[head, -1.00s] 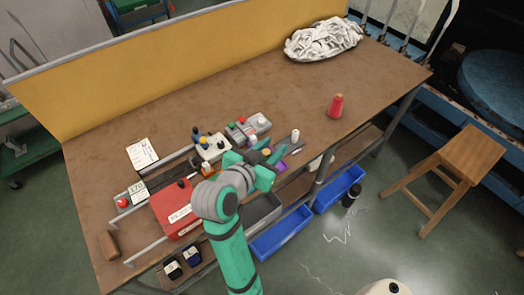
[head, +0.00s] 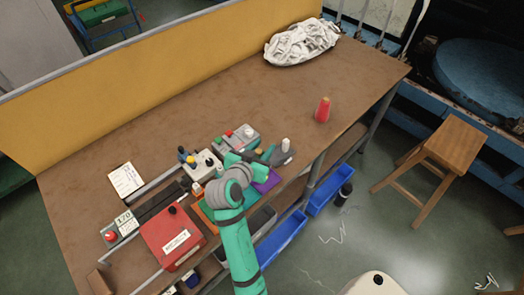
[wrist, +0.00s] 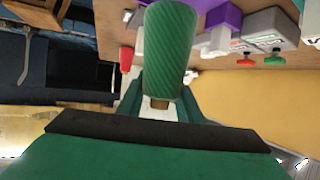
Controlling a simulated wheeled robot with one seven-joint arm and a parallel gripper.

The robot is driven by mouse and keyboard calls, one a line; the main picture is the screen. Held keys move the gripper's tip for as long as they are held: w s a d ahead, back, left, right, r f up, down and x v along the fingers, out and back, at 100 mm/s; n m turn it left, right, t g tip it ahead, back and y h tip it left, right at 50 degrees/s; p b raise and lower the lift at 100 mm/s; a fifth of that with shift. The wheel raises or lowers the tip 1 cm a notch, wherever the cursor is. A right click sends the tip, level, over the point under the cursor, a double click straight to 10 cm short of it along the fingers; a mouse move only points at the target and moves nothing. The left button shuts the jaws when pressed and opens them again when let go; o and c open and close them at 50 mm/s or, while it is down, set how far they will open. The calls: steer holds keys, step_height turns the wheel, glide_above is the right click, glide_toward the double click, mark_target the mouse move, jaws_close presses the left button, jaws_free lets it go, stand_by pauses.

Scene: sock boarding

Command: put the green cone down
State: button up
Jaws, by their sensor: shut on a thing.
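The green cone (wrist: 170,45) is in my gripper (wrist: 160,103). In the wrist view its ribbed green side fills the top middle, and a brown narrow end shows between the fingers. In the head view my gripper (head: 262,155) is over the front part of the brown table (head: 220,100), between the grey control box and a purple item. The cone is hard to make out there against the green gripper. I cannot tell whether its base touches anything.
A red cone (head: 322,110) stands upright on the table to the right. A grey box with buttons (head: 236,138), a purple item (head: 266,181), a white-topped peg (head: 285,146) and a red box (head: 172,236) are close around my arm. The table's middle is clear.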

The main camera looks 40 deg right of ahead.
steer(key=shift+f, duration=1.3)
steer(key=shift+a+f, duration=0.1)
steer(key=o, duration=1.1)
steer(key=v, duration=1.2)
